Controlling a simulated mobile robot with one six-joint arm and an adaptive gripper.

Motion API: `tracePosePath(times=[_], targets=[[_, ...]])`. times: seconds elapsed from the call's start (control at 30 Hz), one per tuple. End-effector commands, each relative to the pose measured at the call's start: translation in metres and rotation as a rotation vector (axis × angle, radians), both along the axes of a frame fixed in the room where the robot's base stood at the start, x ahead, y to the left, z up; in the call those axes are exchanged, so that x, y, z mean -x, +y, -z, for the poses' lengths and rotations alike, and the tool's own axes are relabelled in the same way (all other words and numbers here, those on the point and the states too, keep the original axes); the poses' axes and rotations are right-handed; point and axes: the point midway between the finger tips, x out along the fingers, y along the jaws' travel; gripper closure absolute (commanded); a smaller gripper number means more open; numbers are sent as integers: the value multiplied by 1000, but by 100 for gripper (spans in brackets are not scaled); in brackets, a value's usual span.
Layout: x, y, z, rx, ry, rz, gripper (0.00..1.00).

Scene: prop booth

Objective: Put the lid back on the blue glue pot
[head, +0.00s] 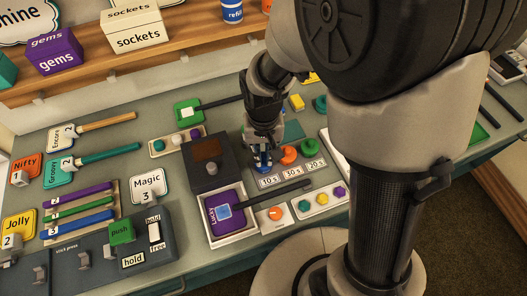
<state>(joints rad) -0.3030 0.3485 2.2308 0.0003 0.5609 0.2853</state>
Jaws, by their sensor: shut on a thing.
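A small blue thing (263,168), which looks like the blue glue pot, stands behind the "10 s" card and is largely covered by my gripper. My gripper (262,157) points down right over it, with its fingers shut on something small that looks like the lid. The fingers hide most of the lid. I cannot tell whether the lid touches the pot or is a little above it.
An orange piece (288,155) and a green piece (308,147) stand close to the right. A dark box (210,162) is close on the left.

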Motion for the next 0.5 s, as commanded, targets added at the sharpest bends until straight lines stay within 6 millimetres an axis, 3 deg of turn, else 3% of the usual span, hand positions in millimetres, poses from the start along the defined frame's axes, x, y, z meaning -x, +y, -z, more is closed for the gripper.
tracePosePath(times=[0.3,0.33,0.5], targets=[[0,0,0,0,0,0,100],[0,0,0,0,0,0,87],[0,0,0,0,0,0,76]])
